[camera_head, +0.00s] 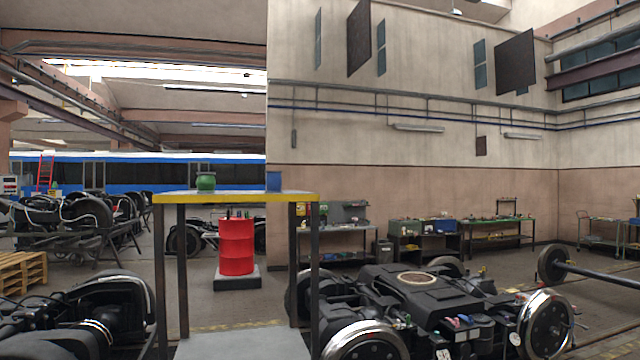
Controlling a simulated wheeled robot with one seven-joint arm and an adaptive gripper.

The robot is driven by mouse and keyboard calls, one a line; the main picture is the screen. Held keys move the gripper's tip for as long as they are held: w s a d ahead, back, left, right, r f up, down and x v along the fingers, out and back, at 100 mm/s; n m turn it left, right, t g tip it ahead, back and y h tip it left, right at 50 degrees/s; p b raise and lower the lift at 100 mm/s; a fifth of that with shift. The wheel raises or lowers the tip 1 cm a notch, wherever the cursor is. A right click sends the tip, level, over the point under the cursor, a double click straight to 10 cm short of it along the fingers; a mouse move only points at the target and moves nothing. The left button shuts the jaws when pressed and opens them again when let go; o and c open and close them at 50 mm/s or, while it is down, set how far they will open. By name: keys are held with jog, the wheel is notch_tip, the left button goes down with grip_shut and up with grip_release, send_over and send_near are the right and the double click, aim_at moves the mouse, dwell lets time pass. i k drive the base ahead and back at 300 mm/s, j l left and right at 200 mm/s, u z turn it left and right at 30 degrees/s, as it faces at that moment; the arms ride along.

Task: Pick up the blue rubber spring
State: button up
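A small blue block-like object (273,181), which looks like the blue rubber spring, stands on the right part of a tall table (236,198) with a yellow edge. A rounded green object (205,181) stands on the same table, to its left, with a clear gap between them. Fine detail of the blue object is too small to tell. My gripper does not show in this view.
A black bogie (420,300) with steel wheels fills the lower right; another dark bogie part (80,310) is at lower left. A red drum (236,246) stands behind the table. Wooden pallets (22,270) lie at far left. Workbenches line the back wall.

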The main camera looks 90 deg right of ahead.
aim_at(273, 180)
jog(key=z, duration=2.75)
